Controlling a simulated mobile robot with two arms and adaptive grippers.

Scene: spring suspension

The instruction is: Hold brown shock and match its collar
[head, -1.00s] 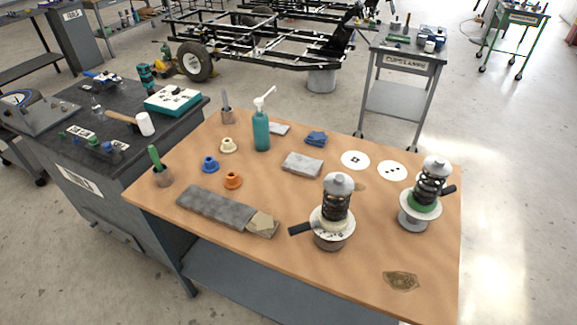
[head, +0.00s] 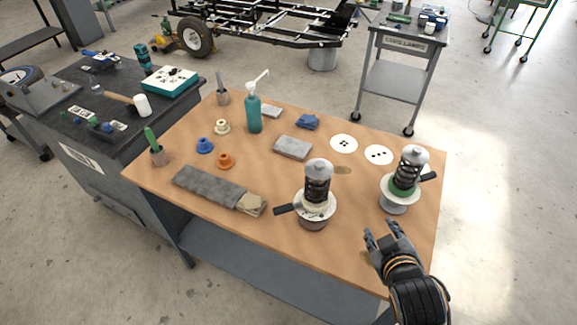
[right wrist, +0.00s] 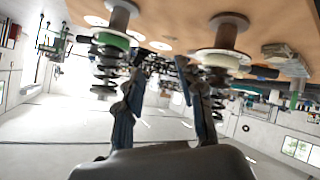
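Two spring shocks stand upright on the wooden table: one with a cream collar (head: 317,190) and one with a green collar (head: 403,178). In the right wrist view, upside down, the green-collared shock (right wrist: 112,40) is left and the cream-collared one (right wrist: 220,58) right. Loose collars lie at the table's left: cream (head: 222,127), blue (head: 205,145) and orange (head: 225,160). My right gripper (head: 380,232) is open and empty near the table's right front, apart from both shocks. My left gripper is out of view.
A teal pump bottle (head: 254,113), a grey block (head: 292,147), a blue cloth (head: 307,121) and white dotted discs (head: 344,143) lie farther back. A dark workbench (head: 75,130) adjoins at left.

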